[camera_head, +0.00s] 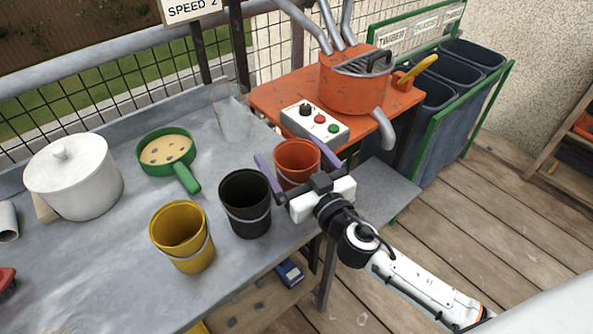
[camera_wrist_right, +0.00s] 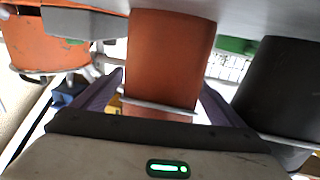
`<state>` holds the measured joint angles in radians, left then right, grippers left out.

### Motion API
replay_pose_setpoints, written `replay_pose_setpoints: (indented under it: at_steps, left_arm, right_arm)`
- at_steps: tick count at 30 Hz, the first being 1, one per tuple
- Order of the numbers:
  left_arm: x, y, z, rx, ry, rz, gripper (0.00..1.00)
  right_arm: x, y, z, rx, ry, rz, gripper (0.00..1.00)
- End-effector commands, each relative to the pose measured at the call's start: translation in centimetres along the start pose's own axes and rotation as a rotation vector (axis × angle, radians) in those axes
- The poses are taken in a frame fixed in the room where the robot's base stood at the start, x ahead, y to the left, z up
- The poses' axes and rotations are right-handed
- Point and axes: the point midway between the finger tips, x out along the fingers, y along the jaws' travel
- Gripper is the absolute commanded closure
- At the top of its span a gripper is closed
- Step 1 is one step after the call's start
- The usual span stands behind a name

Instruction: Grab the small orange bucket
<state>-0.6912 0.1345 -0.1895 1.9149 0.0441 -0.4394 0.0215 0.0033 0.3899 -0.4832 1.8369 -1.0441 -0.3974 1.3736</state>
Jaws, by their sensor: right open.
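The small orange bucket (camera_head: 297,163) stands on the grey metal table, right of the black bucket. My right gripper (camera_head: 289,160) is open, with its purple fingers on either side of the orange bucket. In the right wrist view the orange bucket (camera_wrist_right: 170,60) stands upright between the two fingers (camera_wrist_right: 160,98), its wire handle hanging across its lower front. I cannot tell whether the fingers touch it. My left gripper is not in view.
A black bucket (camera_head: 245,203) stands close to the gripper's left finger, with a yellow bucket (camera_head: 182,238) further left. A control box (camera_head: 315,124) and orange machine (camera_head: 355,82) stand behind.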

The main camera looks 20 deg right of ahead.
Motion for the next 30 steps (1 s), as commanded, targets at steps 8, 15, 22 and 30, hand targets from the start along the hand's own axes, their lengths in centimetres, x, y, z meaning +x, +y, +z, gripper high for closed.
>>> replay_pose_setpoints:
  at_steps: [8,15,22,30]
  left_arm:
    - [0.0,-0.1,-0.2,0.000,0.004,-0.002,0.69]
    - [0.1,-0.1,-0.5,0.002,0.008,-0.002,0.69]
    - [0.1,-0.1,-0.4,0.002,0.007,-0.001,0.69]
    - [-0.5,0.0,-0.9,0.002,0.004,0.000,0.69]
  right_arm:
    - [1.3,0.0,0.1,0.001,-0.002,0.000,0.08]
    - [1.2,-0.1,0.1,0.001,-0.001,0.000,0.31]
    - [1.2,-0.1,0.1,0.002,-0.001,0.000,0.52]
    - [1.2,0.0,-1.7,0.003,0.003,0.000,0.52]
